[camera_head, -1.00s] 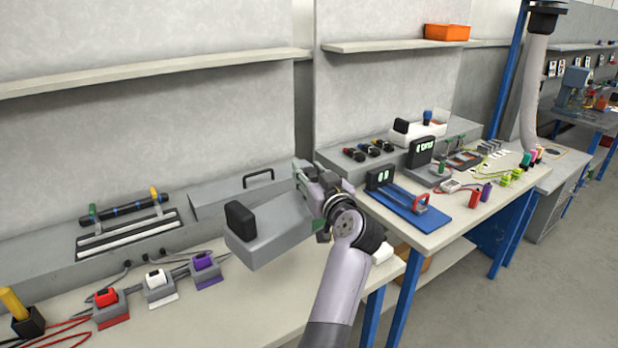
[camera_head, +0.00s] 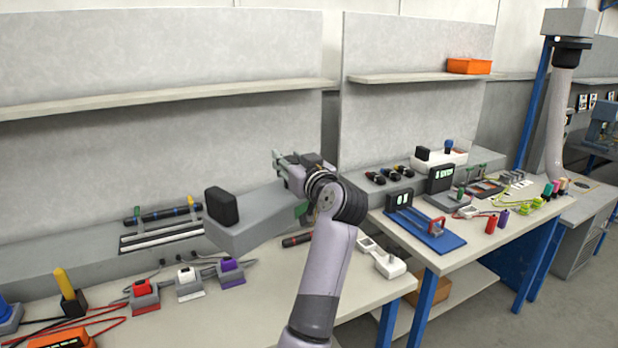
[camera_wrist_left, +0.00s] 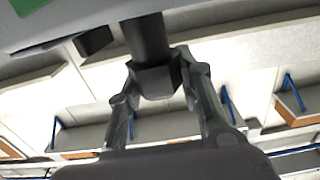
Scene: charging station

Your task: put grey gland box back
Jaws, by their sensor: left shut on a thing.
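The grey gland box (camera_head: 262,213) is a grey block with a black knob on its left end, held in the air above the left bench. My left gripper (camera_head: 295,172) is at its right end, partly hidden by the wrist. A green patch shows at that view's top left corner. My right gripper is in no view.
On the left bench (camera_head: 240,312) stand red, white and purple connectors, with a grey ledge (camera_head: 55,262) behind. A white device (camera_head: 384,262) lies at the bench's right end. The right bench holds a blue board (camera_head: 425,230) and several small parts. A shelf (camera_head: 150,101) runs above.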

